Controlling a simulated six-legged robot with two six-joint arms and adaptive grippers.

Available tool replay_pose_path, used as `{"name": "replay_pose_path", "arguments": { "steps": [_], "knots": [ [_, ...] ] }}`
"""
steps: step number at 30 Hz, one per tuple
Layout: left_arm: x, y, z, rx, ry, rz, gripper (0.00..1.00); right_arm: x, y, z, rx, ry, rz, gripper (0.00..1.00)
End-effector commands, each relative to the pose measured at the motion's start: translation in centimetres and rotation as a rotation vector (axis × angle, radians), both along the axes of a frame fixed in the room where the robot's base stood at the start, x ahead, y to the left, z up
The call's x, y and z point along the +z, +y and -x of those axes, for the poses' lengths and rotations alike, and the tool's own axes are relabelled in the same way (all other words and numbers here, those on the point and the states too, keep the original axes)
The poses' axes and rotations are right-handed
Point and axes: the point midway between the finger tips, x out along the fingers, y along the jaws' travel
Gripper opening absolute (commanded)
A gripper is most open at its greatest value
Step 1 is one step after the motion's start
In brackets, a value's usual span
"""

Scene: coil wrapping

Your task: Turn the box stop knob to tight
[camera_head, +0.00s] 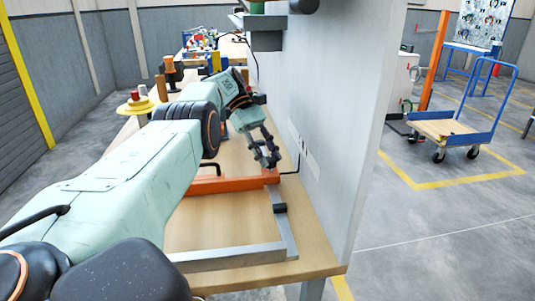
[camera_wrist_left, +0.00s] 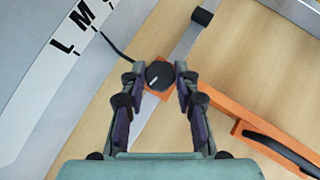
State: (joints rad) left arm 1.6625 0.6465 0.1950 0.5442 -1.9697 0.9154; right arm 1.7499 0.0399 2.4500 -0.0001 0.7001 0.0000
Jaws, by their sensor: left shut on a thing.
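The box stop knob (camera_wrist_left: 159,75) is a round black knob with a pale pointer line, on a small orange block in the left wrist view. The pointer slants toward the lower left. My left gripper (camera_wrist_left: 160,78) has one finger on each side of the knob and is shut on it. A white strip with letters L and M (camera_wrist_left: 75,40) lies at the upper left of the wrist view. My right gripper does not show.
A grey panel (camera_head: 345,130) stands upright just right of the gripper. Grey metal rails (camera_head: 235,257) lie on the wooden table (camera_head: 235,225). A black handle (camera_wrist_left: 282,152) is on the orange bar. A blue cart (camera_head: 455,125) stands on the floor at right.

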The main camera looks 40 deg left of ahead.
Motion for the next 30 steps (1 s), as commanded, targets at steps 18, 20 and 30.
{"name": "replay_pose_path", "arguments": {
  "steps": [18, 20, 30],
  "knots": [
    [-0.04, 0.03, 0.04, 0.001, 0.002, 0.0, 0.54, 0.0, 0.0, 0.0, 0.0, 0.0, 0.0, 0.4],
    [-0.02, 0.02, 0.03, 0.001, 0.001, 0.0, 0.54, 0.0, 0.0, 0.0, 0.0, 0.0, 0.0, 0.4],
    [0.15, 0.4, -0.18, 0.047, 0.001, 0.003, 0.54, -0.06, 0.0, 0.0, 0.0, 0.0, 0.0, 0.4]
  ]
}}
